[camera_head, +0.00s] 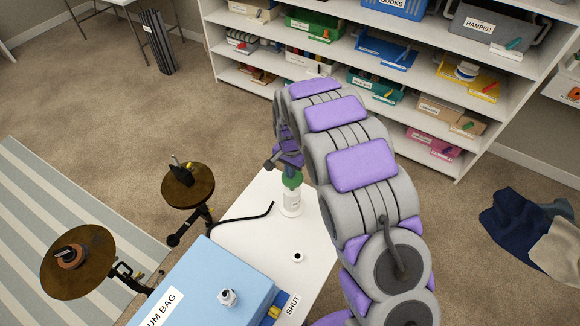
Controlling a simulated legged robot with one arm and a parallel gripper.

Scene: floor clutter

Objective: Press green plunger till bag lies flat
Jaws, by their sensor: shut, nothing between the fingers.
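The green plunger (292,180) tops a small upright white pump (291,202) on a white surface. My gripper (287,168) is shut and empty, just above the plunger; whether it touches the plunger I cannot tell. My arm comes in from the lower right and partly hides that area. The light-blue bag (222,264), its label partly reading "UM BAG", lies in the lower foreground and looks thick and puffed. A white round valve (228,297) sits on it. A black hose (247,214) runs on the white surface between bag and pump.
A label reading "SHUT" (292,304) and a small white round cap (298,257) lie near the bag. A filled shelf (440,87) stands behind; clothes (525,225) lie right.

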